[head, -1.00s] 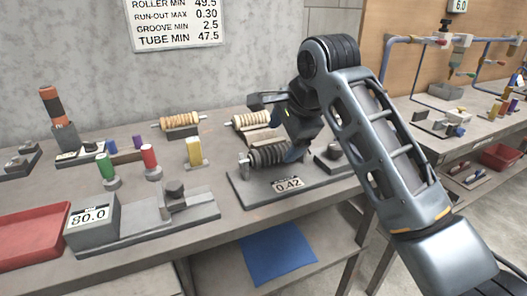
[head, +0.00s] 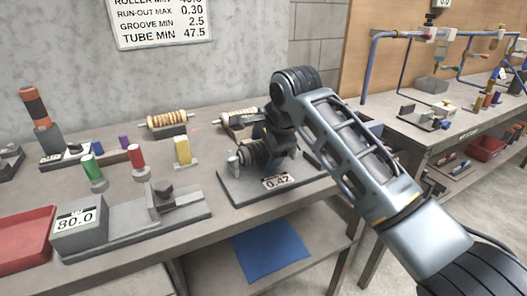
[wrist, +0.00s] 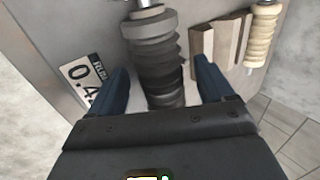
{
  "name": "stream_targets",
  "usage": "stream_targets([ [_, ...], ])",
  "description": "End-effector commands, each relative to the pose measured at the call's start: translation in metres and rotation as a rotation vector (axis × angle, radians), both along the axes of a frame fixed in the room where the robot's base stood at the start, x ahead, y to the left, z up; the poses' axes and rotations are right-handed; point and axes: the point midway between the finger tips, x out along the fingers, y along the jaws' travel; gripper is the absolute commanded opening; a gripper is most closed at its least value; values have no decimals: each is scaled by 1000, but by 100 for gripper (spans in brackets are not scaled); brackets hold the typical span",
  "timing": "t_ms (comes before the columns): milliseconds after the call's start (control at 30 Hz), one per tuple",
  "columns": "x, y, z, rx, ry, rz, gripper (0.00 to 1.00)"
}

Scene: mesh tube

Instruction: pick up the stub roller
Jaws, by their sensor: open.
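A dark grey ribbed roller (head: 252,157), which looks like the stub roller, lies on the grey gauge base (head: 233,192) with the 0.42 display. In the wrist view the roller (wrist: 152,58) runs up the picture between my two blue fingers. My gripper (wrist: 161,75) is open, with one finger on each side of the roller and a visible gap on both sides. In the head view my wrist is above and behind the roller and hides part of it. I cannot tell how far the fingertips are above the base.
A pale ribbed roller on a wooden block (wrist: 228,45) lies to the right in the wrist view. Another pale roller (head: 167,120) lies at the back of the bench. A yellow block (head: 182,150), a red cylinder (head: 137,157) and the 80.0 gauge (head: 80,228) stand to the left.

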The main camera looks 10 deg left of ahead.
Motion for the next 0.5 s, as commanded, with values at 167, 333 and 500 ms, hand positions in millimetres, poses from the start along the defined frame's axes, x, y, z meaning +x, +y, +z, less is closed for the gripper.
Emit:
stream_targets([
  [167, 0, 0, 0, 0, 0, 0, 69],
  [333, 0, 0, 0, 0, 0, 0, 53],
  [500, 0, 0, 0, 0, 0, 0, 36],
])
